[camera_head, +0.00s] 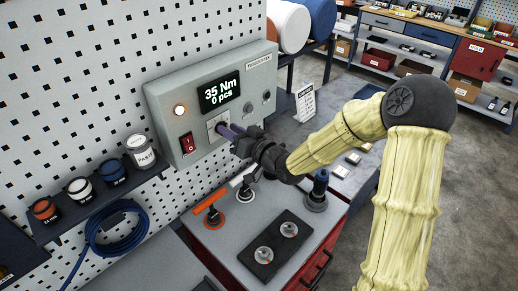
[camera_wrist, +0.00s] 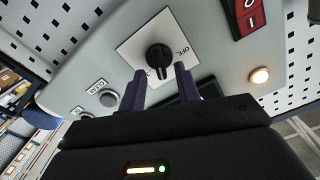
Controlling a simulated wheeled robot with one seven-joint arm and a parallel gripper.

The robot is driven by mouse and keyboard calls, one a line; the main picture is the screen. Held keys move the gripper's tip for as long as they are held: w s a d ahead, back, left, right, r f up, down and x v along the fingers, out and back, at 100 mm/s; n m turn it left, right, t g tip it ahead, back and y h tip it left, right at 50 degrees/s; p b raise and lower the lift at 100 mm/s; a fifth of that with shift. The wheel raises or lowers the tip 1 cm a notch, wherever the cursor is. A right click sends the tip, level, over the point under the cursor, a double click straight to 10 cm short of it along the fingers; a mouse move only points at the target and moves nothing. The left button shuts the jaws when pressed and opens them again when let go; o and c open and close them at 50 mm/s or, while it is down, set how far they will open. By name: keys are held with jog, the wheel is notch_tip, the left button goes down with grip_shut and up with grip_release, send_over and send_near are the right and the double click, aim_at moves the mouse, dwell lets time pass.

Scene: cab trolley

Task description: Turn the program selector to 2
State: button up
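The program selector (camera_wrist: 158,57) is a black round knob with a pale pointer line, on a white square plate (camera_wrist: 135,45) in the wrist view. The plate reads "OFF" at the knob's right; I cannot read any digits. The pointer line is at the picture's lower side of the knob. My gripper (camera_wrist: 160,72) is open, its two dark fingers apart on either side of the knob's lower edge; I cannot tell if they touch it. In the head view my gripper (camera_head: 225,129) reaches the plate (camera_head: 213,122) and hides the knob.
The grey control box (camera_head: 160,98) has a display (camera_head: 219,93) reading "35 Nm 0 pcs". A red rocker switch (camera_head: 188,143), a lit lamp (camera_head: 179,110) and two round buttons (camera_wrist: 108,98) (camera_wrist: 77,111) surround the selector. Below stands a bench top (camera_head: 225,240) with tools.

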jog(key=b+v, duration=0.5)
jog(key=v, duration=1.1)
jog(key=shift+a, duration=0.1)
jog(key=shift+w, duration=0.1)
